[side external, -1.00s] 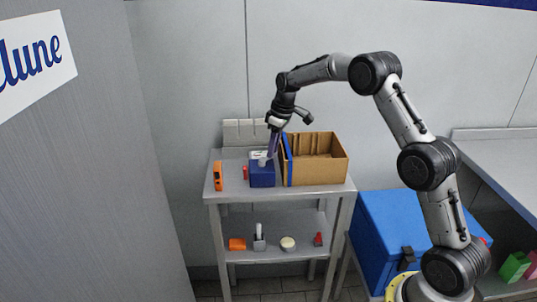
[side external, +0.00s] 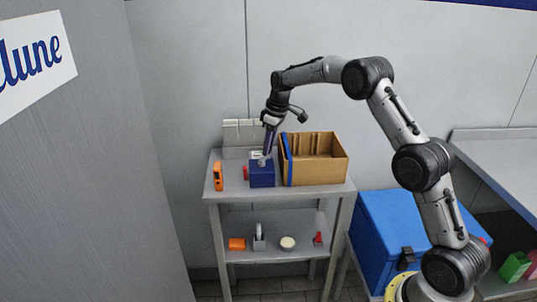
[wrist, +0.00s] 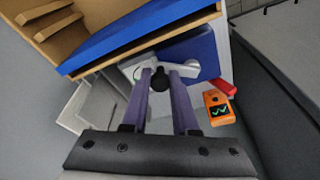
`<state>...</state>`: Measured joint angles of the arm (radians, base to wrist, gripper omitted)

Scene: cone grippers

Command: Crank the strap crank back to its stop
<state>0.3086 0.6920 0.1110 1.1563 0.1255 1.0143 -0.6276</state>
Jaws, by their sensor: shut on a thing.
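The strap crank is a blue box (side external: 262,177) with a light grey crank on top, on the upper shelf in the side view. In the wrist view the blue box (wrist: 203,52) lies beyond my fingers, with the grey crank arm (wrist: 188,70) reaching towards a dark knob (wrist: 159,80). My gripper (side external: 265,154) points down at the top of the box. In the wrist view its two purple fingers (wrist: 161,78) are shut on the crank's knob, one on each side. The fingers partly hide the crank arm and its pivot.
A cardboard bin (side external: 318,170) with a blue edge stands close on the box's right. An orange device (side external: 218,177) and a small red item (side external: 246,172) are on its left. The lower shelf (side external: 272,253) holds several small items.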

